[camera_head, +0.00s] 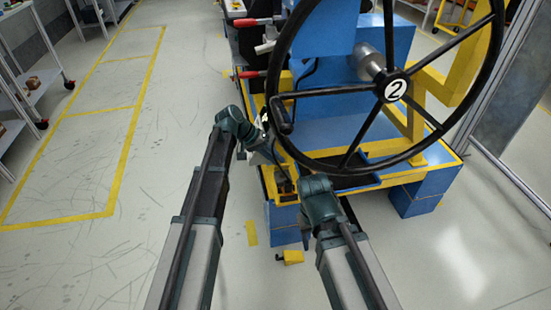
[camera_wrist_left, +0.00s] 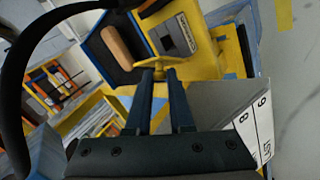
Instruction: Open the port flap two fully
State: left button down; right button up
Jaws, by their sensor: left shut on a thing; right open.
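In the left wrist view, my left gripper (camera_wrist_left: 163,73) has its two fingertips closed around a small yellow tab or knob (camera_wrist_left: 158,66) at the lower edge of a yellow panel. A dark blue-framed opening (camera_wrist_left: 97,52) with an orange block (camera_wrist_left: 116,43) inside lies just left of this panel. A grey labelled plate (camera_wrist_left: 174,37) sits on the panel. I cannot read which port flap is number two. In the head view, my left gripper (camera_head: 264,148) reaches the module's left edge, its fingertips hard to make out.
A large black handwheel (camera_head: 433,122) with a white "2" hub stands over the blue module (camera_head: 345,130), close to both arms. Red-handled clamps (camera_head: 252,21) are at the back left. A yellow piece (camera_head: 291,257) lies on the floor. The left floor is clear.

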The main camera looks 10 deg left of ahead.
pick_arm(q)
jog(key=c, duration=0.8)
grip_release()
jog(key=shift+p+v, duration=5.45)
jog(key=shift+v, duration=1.45)
jog(key=shift+f, duration=0.1)
